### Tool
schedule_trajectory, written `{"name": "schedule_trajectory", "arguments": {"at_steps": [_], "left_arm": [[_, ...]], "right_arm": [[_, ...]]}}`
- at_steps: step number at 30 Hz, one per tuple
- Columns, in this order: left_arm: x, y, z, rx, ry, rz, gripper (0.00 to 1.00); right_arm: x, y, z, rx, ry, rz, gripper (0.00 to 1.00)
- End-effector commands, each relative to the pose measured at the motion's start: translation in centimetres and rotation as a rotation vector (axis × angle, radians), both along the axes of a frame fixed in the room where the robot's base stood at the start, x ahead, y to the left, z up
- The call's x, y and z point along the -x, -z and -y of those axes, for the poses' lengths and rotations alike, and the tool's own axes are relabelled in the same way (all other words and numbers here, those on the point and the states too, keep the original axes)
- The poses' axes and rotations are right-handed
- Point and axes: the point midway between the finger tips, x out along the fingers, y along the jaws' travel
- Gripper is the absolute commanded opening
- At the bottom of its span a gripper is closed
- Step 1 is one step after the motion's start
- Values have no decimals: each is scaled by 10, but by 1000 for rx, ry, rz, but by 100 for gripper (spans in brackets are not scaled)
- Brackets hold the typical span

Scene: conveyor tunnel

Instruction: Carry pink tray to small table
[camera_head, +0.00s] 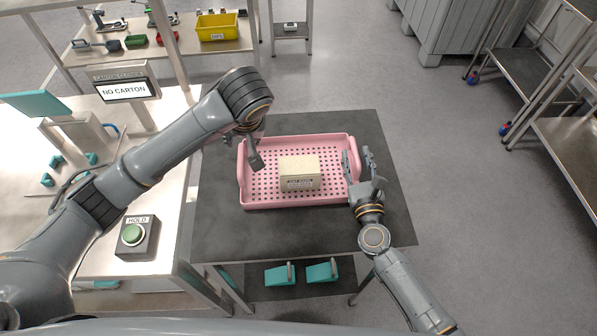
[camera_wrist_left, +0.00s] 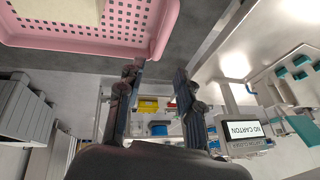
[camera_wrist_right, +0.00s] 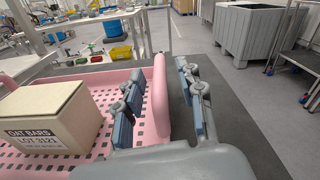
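The pink perforated tray (camera_head: 268,200) rests flat on a dark-topped table (camera_head: 300,235), with a cream carton (camera_head: 300,173) standing in it. The carton reads "OAT BARS LOT 3121" in the right wrist view (camera_wrist_right: 45,125). My left gripper (camera_head: 243,148) is open near the tray's left wall, one finger over the inside; contact cannot be told. In the left wrist view its fingers (camera_wrist_left: 157,85) are apart with nothing held. My right gripper (camera_head: 358,165) is open at the tray's right wall. In the right wrist view its fingers (camera_wrist_right: 163,100) stand either side of that wall.
A bench on the left holds a "NO CARTON" display (camera_head: 125,90) and a green HOLD button (camera_head: 135,236). A yellow bin (camera_head: 217,27) stands on a rear bench; a small stand (camera_head: 291,31) is beside it. Shelving (camera_head: 535,75) is at right. Grey floor between is clear.

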Motion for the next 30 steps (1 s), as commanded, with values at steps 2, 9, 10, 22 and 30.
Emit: {"name": "schedule_trajectory", "arguments": {"at_steps": [2,9,10,22,30], "left_arm": [[3,-8,2,1,1,1,36],[6,-14,3,-1,0,0,36],[6,-14,3,-1,0,0,36],[5,-14,3,-1,0,0,36],[5,-14,3,-1,0,0,36]], "right_arm": [[0,0,0,0,0,0,38],[17,1,3,0,0,-2,38],[22,1,4,0,0,-1,38],[101,1,16,1,-2,-2,38],[119,0,19,-1,0,0,38]]}}
